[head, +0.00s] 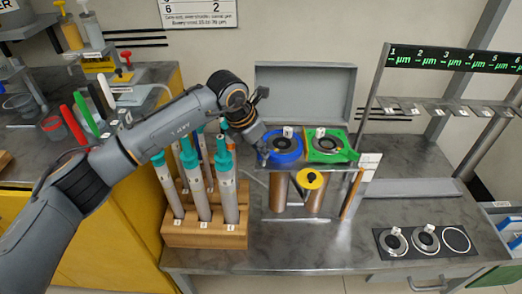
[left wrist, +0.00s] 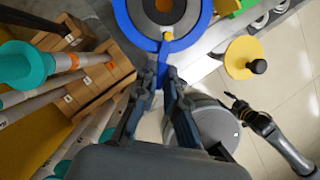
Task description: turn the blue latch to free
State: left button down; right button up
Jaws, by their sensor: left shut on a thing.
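The blue latch (head: 284,149) is a flat blue ring around a dark round opening on the grey raised stand. In the left wrist view the blue latch (left wrist: 124,14) shows at the top, with a short blue tab pointing toward my fingers. My left gripper (head: 263,154) is at the left side of the ring. In the left wrist view my left gripper (left wrist: 164,76) is shut on that tab, one finger on each side. My right gripper (left wrist: 236,106) shows small at the right of the left wrist view, apart from the latch; its jaw opening is unclear.
A green latch (head: 346,155) sits right of the blue one. A yellow disc (head: 312,181) with a black knob is in front of the stand. A wooden rack (head: 205,236) with teal-capped tubes stands left, under my left arm. Ring gauges (head: 392,243) lie at right; bench between is mostly clear.

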pick_arm(q)
jog(key=m+g+b, duration=0.1)
jog(key=m, duration=0.2)
jog(key=shift+w+h, duration=0.15)
jog(key=shift+h, duration=0.25)
jog(key=shift+a+m+g+b, duration=0.1)
jog(key=shift+m+g+b, duration=0.55)
jog(key=shift+m, duration=1.85)
pick_arm(e)
notch_tip(320, 180, up, 6)
jog(key=w, duration=0.2)
jog(key=shift+w+a+r+t+p, duration=0.15)
jog(key=shift+w+t+p, duration=0.15)
pick_arm(q)
jog(key=shift+w+g, duration=0.1)
jog(key=shift+g, duration=0.15)
jog(key=c, duration=1.4)
grip_release()
jog(key=shift+r, duration=0.15)
jog(key=v, duration=1.1)
jog(key=shift+a+r, duration=0.3)
jog(key=shift+a, duration=0.05)
